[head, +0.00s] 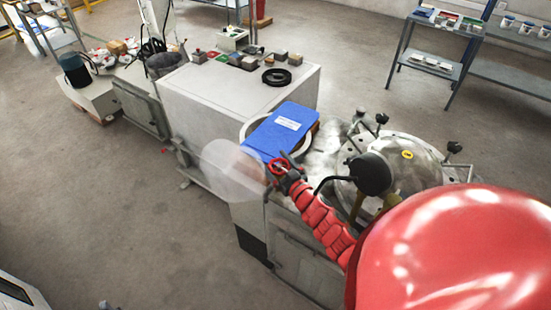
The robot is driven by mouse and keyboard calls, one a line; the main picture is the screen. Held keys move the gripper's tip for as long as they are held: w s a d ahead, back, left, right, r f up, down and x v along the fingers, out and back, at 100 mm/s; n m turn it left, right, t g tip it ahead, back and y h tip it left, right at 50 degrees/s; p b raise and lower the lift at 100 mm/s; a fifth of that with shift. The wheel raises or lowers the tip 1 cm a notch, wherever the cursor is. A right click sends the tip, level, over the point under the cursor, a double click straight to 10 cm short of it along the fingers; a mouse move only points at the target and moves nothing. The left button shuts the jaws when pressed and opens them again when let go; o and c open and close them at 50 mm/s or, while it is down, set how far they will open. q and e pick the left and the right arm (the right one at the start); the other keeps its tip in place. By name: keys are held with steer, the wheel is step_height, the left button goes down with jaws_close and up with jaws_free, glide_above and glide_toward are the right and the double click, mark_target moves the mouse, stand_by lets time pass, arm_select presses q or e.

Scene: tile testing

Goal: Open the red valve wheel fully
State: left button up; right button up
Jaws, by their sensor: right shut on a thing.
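The red valve wheel (279,166) is a small red ring near the middle of the head view, at the edge of the machine beside the blue folder. My right gripper (285,174) is at the wheel and shut on it; its dark fingers cover part of the rim. My red right arm comes in from the lower right. How far the wheel is turned cannot be told. My left gripper is not in view.
A metal vessel (410,162) with a round lid and clamp knobs stands right of the wheel. A blue folder (281,130) lies just behind it. A pale cabinet (215,110) holds several small samples. Shelves (430,67) stand at the back right. The floor at left is clear.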

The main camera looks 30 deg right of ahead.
steer(key=shift+f, duration=0.15)
steer(key=o, duration=1)
steer(key=shift+o, duration=0.2)
steer(key=s, duration=1.7)
steer(key=shift+s, duration=0.15)
